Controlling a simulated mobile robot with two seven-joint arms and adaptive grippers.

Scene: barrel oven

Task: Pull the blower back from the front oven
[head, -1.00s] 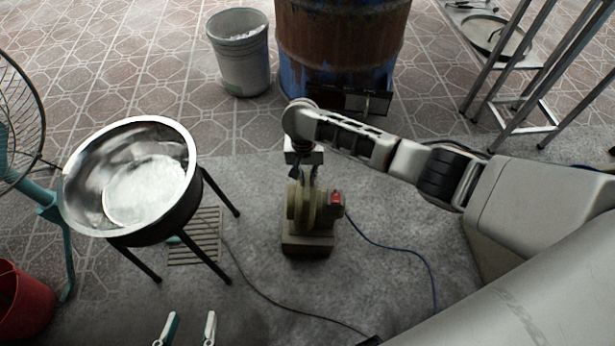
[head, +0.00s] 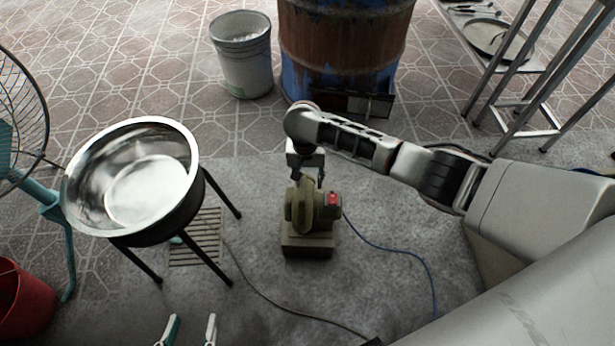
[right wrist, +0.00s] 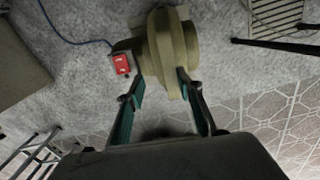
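The olive-green blower (head: 322,207), with a red switch box, stands upright on its base on grey concrete. It is apart from the rusty blue barrel oven (head: 345,45) behind it, whose low front opening (head: 355,104) faces it. My right gripper (head: 306,178) is at the blower's top, on the oven side. In the right wrist view, the fingers (right wrist: 160,82) are apart, with the rounded blower housing (right wrist: 168,45) reaching between the tips. The right-hand finger overlaps its edge; contact cannot be told. My left gripper (head: 189,325) is open and empty at the bottom edge.
A steel basin (head: 132,180) on black legs stands left of the blower. A blue cord (head: 400,252) and a dark cable (head: 290,307) lie on the floor. A grey bucket (head: 243,60) stands left of the oven, and a metal rack (head: 515,90) right of it.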

